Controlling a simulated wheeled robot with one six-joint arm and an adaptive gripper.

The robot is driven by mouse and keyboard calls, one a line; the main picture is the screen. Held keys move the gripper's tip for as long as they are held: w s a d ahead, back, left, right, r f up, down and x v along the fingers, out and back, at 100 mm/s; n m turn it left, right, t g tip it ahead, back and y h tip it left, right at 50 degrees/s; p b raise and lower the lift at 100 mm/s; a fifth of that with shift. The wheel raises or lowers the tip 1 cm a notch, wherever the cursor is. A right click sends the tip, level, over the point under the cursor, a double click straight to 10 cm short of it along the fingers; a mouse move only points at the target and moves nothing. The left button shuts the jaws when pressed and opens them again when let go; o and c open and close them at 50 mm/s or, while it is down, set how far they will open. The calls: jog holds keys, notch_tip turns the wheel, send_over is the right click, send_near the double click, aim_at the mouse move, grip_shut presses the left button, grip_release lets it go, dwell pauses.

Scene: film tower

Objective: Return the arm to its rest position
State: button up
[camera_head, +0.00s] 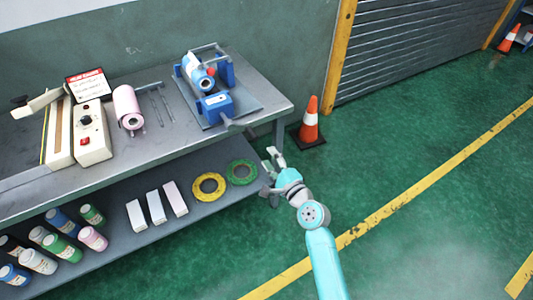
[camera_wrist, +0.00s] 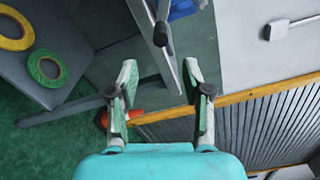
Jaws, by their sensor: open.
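My gripper (camera_head: 270,171) is at the end of my turquoise arm, in front of the right end of the grey workbench (camera_head: 262,92). In the wrist view the two fingers of my gripper (camera_wrist: 160,85) stand wide apart with nothing held between them. The bench edge and a part of the device on it show beyond the fingers. In the head view the arm reaches up from the bottom of the picture, over the green floor.
The bench carries a blue clamp device (camera_head: 215,104), a pink roll (camera_head: 127,105) and a white control box (camera_head: 91,135). The lower shelf holds a yellow ring (camera_head: 197,190), a green ring (camera_head: 231,175) and several bottles. An orange cone (camera_head: 310,122) stands behind my gripper.

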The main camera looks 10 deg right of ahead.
jog(key=shift+s, duration=0.1)
dwell(0.4)
jog(key=s+d+f+n+g+h, duration=0.1)
jog(key=s+f+n+h, duration=0.15)
jog(key=s, duration=0.75)
jog(key=s+d+f+n+h, duration=0.15)
jog(key=s+f, duration=0.25)
jog(key=s, duration=0.5)
jog(key=s+d+f+n+g+h, duration=0.1)
jog(key=s+d+f+n, duration=0.15)
jog(key=s, duration=0.75)
jog(key=s+r+n, duration=0.5)
jog(key=s+n, duration=0.1)
jog(key=s, duration=0.5)
jog(key=s+r+n, duration=0.5)
jog(key=s+r, duration=0.1)
jog(key=s, duration=0.5)
jog(key=shift+n+h, duration=0.3)
jog(key=shift+n, duration=0.05)
jog(key=shift+d, duration=0.1)
